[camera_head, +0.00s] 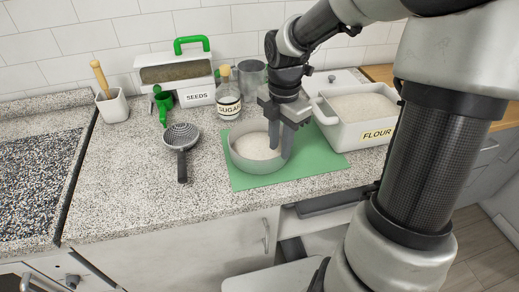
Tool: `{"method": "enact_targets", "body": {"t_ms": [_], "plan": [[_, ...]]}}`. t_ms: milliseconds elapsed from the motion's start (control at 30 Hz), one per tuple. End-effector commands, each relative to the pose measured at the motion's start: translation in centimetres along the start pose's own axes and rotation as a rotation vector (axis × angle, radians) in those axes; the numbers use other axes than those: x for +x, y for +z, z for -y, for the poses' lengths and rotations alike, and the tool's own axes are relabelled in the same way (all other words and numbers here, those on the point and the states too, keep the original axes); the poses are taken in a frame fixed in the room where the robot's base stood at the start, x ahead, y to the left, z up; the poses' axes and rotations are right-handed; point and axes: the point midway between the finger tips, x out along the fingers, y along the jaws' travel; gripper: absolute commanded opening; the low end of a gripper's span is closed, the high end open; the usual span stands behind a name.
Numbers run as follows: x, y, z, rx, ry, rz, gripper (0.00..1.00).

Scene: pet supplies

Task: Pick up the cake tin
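The cake tin (260,165) is a round grey tin with pale, powdery contents, upright on a green mat (312,162) on the speckled counter. My gripper (280,150) points down at the right side of the tin. One finger is over the inside of the tin and the other is at its right wall. The fingers look apart, with the wall at or between them. I cannot tell whether they press on it. Part of the tin's right rim is hidden by the fingers.
A white flour container (345,133) stands close right of the gripper. A sugar jar (229,101), a seeds box (178,77) and a metal cup (252,74) stand behind. A dark strainer (182,138) lies left of the tin. The counter's front left is clear.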

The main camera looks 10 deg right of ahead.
Motion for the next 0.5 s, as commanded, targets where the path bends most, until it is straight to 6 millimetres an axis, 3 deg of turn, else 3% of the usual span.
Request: {"method": "enact_targets", "body": {"t_ms": [233, 500], "plan": [[4.0, -0.1, 0.3, 0.001, -0.002, -0.003, 0.26], [4.3, -0.1, 0.2, 0.001, 0.000, 0.000, 0.26]]}}
